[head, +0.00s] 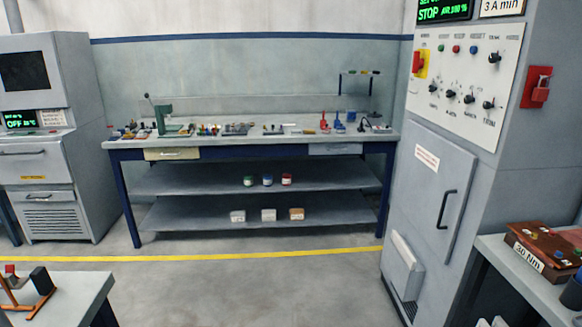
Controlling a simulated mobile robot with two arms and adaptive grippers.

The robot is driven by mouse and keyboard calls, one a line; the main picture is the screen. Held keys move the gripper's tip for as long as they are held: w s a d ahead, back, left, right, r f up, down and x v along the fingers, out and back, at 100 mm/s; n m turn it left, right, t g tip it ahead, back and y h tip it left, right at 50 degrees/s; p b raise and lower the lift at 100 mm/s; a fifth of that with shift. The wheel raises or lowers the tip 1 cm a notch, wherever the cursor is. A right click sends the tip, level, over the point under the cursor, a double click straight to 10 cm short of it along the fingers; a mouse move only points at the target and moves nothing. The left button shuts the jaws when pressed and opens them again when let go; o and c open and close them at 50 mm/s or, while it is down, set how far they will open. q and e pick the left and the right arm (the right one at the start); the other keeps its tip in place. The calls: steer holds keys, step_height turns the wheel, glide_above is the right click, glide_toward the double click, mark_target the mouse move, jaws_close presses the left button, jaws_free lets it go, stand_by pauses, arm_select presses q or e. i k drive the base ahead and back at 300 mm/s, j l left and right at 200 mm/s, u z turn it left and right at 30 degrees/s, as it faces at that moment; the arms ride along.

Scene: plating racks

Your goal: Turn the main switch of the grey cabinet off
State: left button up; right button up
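The grey cabinet (430,135) stands at the right, with a white control panel (465,85) on its upper front. The main switch (418,63), a red handle on a yellow plate, is at the panel's upper left. Its handle looks roughly upright, but it is too small to read its setting. A green-lettered display (444,10) above the panel reads "STOP AIR 100 %". Neither of my grippers is in view, and nothing touches the switch.
A red lockout box (537,87) hangs on the cabinet's side. A side table (520,284) bears a brown "30 Nm" case (548,245). A workbench (250,142) stands behind; another grey machine (45,130) is left. A table (75,292) is front left. The middle floor is clear.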

mark_target(418, 63)
steer(key=i, duration=1.65)
